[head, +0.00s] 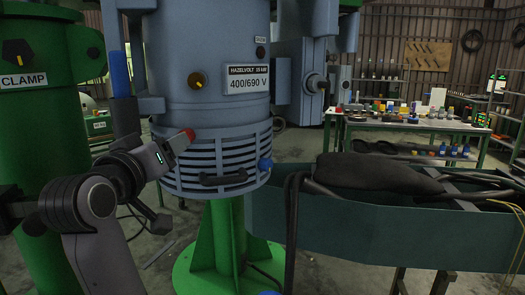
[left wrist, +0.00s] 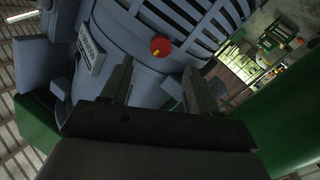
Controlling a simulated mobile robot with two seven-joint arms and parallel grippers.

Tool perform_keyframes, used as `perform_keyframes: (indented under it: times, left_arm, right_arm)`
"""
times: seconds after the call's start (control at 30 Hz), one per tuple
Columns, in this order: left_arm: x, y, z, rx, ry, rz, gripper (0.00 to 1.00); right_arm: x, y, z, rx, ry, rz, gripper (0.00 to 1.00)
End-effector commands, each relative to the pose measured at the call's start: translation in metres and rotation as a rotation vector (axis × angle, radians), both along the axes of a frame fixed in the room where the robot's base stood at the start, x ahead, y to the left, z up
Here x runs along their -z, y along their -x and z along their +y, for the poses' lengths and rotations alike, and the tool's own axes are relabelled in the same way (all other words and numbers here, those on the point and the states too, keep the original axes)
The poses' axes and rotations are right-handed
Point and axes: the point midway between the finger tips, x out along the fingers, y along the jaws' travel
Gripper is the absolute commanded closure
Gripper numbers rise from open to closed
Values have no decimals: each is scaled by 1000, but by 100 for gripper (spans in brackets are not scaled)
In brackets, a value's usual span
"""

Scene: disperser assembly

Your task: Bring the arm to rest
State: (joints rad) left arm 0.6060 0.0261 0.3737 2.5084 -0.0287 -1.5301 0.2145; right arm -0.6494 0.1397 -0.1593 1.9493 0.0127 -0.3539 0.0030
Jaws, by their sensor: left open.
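My left arm comes in from the left in the head view. Its gripper (head: 168,151) is in front of the lower left of the blue-grey motor housing (head: 210,112), close to a red knob (head: 186,138). The fingers are hard to make out there. In the left wrist view the gripper (left wrist: 159,68) is open with nothing between its two dark fingers. The red knob (left wrist: 160,46), with a yellow mark, shows on the housing beyond the fingertips. Whether any finger touches the housing cannot be told. My right gripper is not in view.
A green column marked CLAMP (head: 30,130) stands at left. A blue-green trough (head: 380,225) with a dark bundle and hoses lies at right. A blue knob (head: 265,163) sits on the slatted housing, above a green pedestal (head: 222,235). A workbench (head: 410,124) stands behind.

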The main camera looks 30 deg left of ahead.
Motion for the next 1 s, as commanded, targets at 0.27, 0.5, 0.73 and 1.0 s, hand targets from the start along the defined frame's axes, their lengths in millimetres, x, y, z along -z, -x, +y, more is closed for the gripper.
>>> perform_keyframes:
  times: [0.27,0.5,0.73,1.0]
  left_arm:
    - [14,-10,-4,13,-28,35,40]
    - [98,-48,-29,99,-165,186,40]
    - [211,-59,-66,229,-281,335,40]
    - [367,-9,-124,433,-358,506,40]
  right_arm:
    - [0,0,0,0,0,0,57]
    - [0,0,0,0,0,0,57]
    - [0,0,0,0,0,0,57]
    - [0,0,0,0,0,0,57]
